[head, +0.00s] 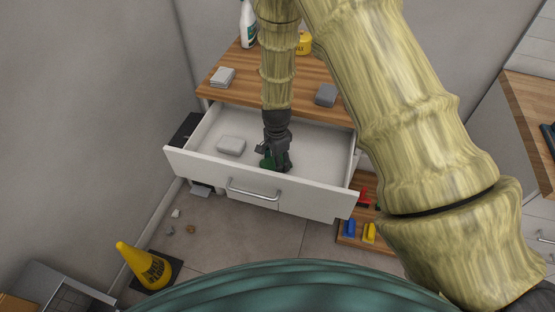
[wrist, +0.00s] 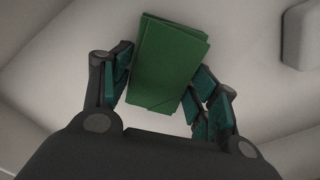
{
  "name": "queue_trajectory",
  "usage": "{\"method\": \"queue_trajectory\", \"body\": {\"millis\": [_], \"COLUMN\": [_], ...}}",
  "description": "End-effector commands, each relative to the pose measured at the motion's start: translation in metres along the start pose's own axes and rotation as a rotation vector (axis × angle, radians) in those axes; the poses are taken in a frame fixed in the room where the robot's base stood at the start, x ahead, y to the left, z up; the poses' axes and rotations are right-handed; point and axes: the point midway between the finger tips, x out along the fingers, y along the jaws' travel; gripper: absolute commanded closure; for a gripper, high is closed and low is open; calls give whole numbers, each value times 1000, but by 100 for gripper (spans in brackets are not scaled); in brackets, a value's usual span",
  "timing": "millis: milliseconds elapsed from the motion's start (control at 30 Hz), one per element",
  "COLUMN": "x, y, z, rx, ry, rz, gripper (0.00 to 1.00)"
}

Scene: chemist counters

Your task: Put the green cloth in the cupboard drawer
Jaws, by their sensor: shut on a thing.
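The green cloth (wrist: 168,65) is a folded stack held between the teal-padded fingers of my gripper (wrist: 163,88) in the wrist view. In the head view my gripper (head: 273,163) is down inside the open cupboard drawer (head: 310,140), with a little of the green cloth (head: 266,161) showing beside the fingers. The drawer is white with a metal handle and is pulled well out. The white drawer bottom (wrist: 60,60) fills the background in the wrist view. I cannot tell whether the cloth touches it.
The wooden cupboard top (head: 280,92) holds a light cloth stack (head: 222,77), a grey block (head: 326,95), a spray bottle (head: 248,24) and a yellow tub (head: 303,43). A yellow cone (head: 146,266) stands on the floor.

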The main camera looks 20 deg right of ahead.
Motion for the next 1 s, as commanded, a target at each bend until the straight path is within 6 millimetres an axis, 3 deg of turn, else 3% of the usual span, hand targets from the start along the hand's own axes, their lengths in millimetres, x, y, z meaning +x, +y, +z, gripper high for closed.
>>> {"method": "queue_trajectory", "body": {"millis": [67,100,200,667,1000], "x": [0,0,0,-6,-45], "y": [0,0,0,0,0], "z": [0,0,0,-1,-1], "rx": [0,0,1,1,0], "ry": [0,0,0,1,1], "rz": [0,0,0,-1,-2], "gripper": [66,33,19,19,19]}}
